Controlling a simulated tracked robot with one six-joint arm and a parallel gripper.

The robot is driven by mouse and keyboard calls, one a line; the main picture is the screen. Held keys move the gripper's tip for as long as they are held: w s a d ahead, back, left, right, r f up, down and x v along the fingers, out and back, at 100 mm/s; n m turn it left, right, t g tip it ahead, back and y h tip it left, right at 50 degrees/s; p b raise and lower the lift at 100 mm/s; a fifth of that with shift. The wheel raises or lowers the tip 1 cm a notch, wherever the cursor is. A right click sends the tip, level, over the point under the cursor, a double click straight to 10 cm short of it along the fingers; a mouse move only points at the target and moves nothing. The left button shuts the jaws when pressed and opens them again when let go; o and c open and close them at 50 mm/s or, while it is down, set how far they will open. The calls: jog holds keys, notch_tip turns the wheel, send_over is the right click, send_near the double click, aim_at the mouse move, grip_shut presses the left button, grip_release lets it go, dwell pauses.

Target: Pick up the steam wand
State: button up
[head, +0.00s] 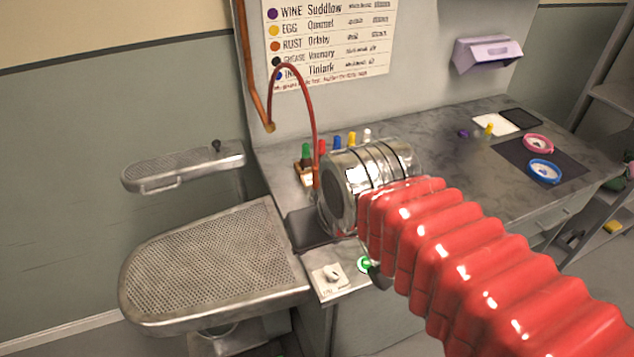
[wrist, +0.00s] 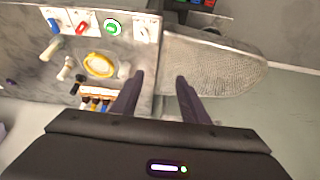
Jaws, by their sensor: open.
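A red hose (head: 313,110) arches from a copper pipe (head: 252,75) at the back wall in the head view. It drops beside the bottle rack toward the left edge of a shiny metal cylinder. I cannot clearly make out the steam wand itself in either view; its place near the hose's lower end is partly covered by the cylinder. My gripper (wrist: 160,78) shows in the wrist view with its two dark fingers apart and nothing between them. The fingers are over the edge between the counter and the perforated board. In the head view my arm hides the gripper.
A large perforated pressing board (head: 215,265) juts out at the left, with a smaller one (head: 185,165) behind it. Bottles with coloured caps (head: 337,143) stand on the counter. A control panel has a green button (head: 366,264).

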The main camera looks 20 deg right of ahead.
jog(key=w+d+r+m+g, duration=0.15)
jog(key=w+r, duration=0.25)
jog(key=w, duration=0.4)
jog(key=m+g, duration=0.4)
jog(key=m, duration=0.2)
send_over(317, 173)
jog(key=w, duration=0.2)
notch_tip(317, 173, down, 4)
jog(key=shift+s+d+f, duration=0.15)
jog(key=shift+s+d, duration=0.1)
jog(key=shift+d, duration=0.05)
jog(key=shift+f, duration=0.1)
notch_tip(317, 173, down, 8)
jog(key=shift+f, duration=0.2)
jog(key=shift+s+a+f, duration=0.1)
jog(key=shift+f, duration=2.5)
